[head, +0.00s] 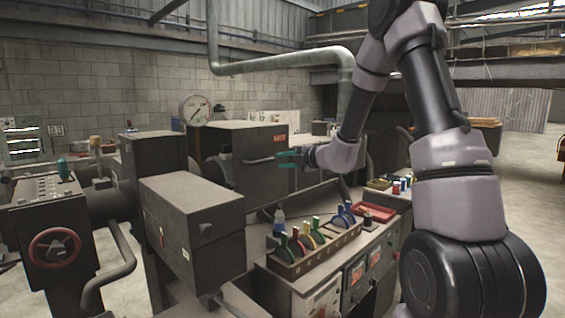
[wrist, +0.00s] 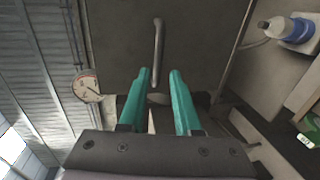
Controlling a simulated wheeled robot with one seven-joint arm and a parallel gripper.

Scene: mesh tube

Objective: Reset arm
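My gripper (head: 289,158) is held up in front of a dark boxy machine housing (head: 262,140) in the head view. In the wrist view its two teal fingers (wrist: 160,76) stand apart with a gap and nothing between them. A grey bar handle (wrist: 157,52) on the housing's panel lies just beyond the fingertips. I cannot tell whether the fingertips touch the panel. In the head view this handle (head: 258,161) is left of the fingers.
A lever console (head: 310,262) with coloured handles stands below my gripper. A red tray (head: 378,214) lies on the bench behind it. A round gauge (head: 195,110) and a red handwheel (head: 54,247) are at left. Open floor shows at right.

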